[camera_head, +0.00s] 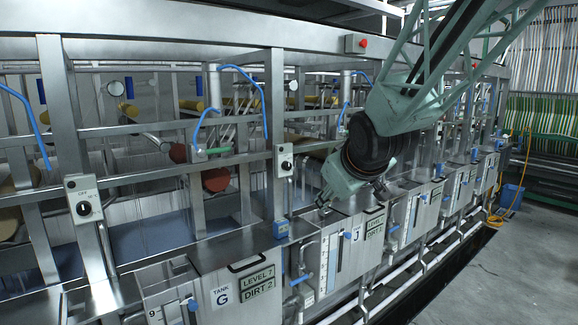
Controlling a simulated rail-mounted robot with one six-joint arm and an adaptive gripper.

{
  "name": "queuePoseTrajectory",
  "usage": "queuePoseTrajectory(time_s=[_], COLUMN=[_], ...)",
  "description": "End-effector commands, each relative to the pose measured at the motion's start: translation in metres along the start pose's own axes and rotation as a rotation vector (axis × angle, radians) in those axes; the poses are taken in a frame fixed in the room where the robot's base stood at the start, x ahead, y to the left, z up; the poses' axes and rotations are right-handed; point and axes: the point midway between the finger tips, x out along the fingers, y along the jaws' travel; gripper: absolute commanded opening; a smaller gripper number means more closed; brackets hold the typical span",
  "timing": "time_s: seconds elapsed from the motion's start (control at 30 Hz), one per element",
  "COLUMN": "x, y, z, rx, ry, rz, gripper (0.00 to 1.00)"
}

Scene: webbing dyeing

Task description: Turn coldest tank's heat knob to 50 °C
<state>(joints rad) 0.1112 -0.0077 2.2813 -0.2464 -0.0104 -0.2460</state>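A grey heat knob box (83,200) with a round black knob and small markings is on the frame post at the left. A second knob box (285,160) is on the post near the middle. Tank G (222,295) is at the lower middle, and tank J (356,234) stands to its right. A small blue-fronted unit (281,228) sits on the ledge near tank G; its reading is too small to make out. My gripper (323,207) points down just above tank J's top edge, right of the middle knob box and apart from it. Its fingers are too small to judge.
Steel posts and rails run along the tank row, with blue hoses (245,76) and pipes between them. A red button box (362,43) is on the upper beam. Tank labels, gauges and blue valve handles line the front. Open floor (535,260) lies at the right.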

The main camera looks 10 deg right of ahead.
Motion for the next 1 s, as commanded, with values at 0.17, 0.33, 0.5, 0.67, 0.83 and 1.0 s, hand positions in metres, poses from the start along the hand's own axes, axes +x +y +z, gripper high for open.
queuePoseTrajectory(time_s=[0.17,0.33,0.5,0.67,0.83,1.0], x=[0.027,0.052,0.076,0.099,0.121,0.144], y=[0.015,0.026,0.035,0.044,0.051,0.057], z=[-0.026,-0.048,-0.068,-0.086,-0.102,-0.117], rx=[-0.041,-0.08,-0.119,-0.153,-0.188,-0.223], ry=[0.049,0.098,0.148,0.197,0.248,0.3], rz=[0.011,0.02,0.027,0.035,0.042,0.047], gripper=[0.36,0.36,0.36,0.36,0.36,0.36])
